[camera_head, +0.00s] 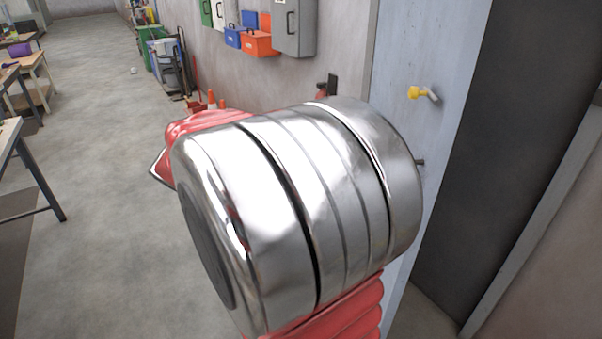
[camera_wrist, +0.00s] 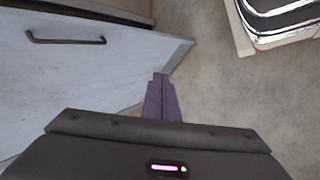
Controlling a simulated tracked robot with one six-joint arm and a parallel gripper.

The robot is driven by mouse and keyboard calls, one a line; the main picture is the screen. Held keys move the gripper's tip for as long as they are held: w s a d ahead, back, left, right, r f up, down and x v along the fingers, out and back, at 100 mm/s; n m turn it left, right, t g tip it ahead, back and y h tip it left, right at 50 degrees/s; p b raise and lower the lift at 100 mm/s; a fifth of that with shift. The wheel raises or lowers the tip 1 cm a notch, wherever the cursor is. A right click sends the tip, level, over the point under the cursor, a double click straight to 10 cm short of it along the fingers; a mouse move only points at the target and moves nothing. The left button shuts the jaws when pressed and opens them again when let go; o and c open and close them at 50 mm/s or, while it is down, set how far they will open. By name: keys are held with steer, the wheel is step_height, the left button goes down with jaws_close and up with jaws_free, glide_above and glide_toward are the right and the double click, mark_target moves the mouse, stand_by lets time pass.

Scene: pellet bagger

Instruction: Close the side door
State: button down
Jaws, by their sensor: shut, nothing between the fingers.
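The side door looks like the pale blue-grey panel (camera_head: 425,45) at the right of the head view, beside a dark recess. It stands out from that recess and looks open. A yellow-tipped lever (camera_head: 416,92) is on its face. In the wrist view a pale panel (camera_wrist: 85,80) with a dark bar handle (camera_wrist: 65,41) fills the left side. My gripper (camera_wrist: 161,76) is shut and empty, its fingertips close to the panel's right edge. I cannot tell whether they touch it. In the head view my arm hides the gripper and the lower panel.
A dark recess (camera_head: 510,130) with a pale frame post (camera_head: 535,225) lies right of the panel. Boxes, including an orange one (camera_head: 258,43), hang on the wall beyond.

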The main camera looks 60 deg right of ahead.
steer(key=s+d+f+m+g+h, duration=0.1)
steer(key=s+d+f+m+g, duration=0.1)
steer(key=d, duration=0.7)
steer(key=s+d+f+m+g+h, duration=0.1)
steer(key=s+d+f+g, duration=0.1)
steer(key=d+g, duration=0.3)
steer(key=s+d+f+m+g+h, duration=0.1)
steer(key=s+d+f+m+g, duration=0.1)
steer(key=d, duration=1)
steer(key=shift+s+d+f+m+g, duration=0.3)
steer(key=shift+s+d+f+g, duration=0.1)
steer(key=shift+f+g, duration=0.45)
steer(key=shift+s, duration=0.1)
steer(key=x, duration=1.3)
steer(key=shift+s+d+r, duration=0.2)
steer(key=shift+s+r, duration=0.05)
steer(key=shift+s, duration=0.1)
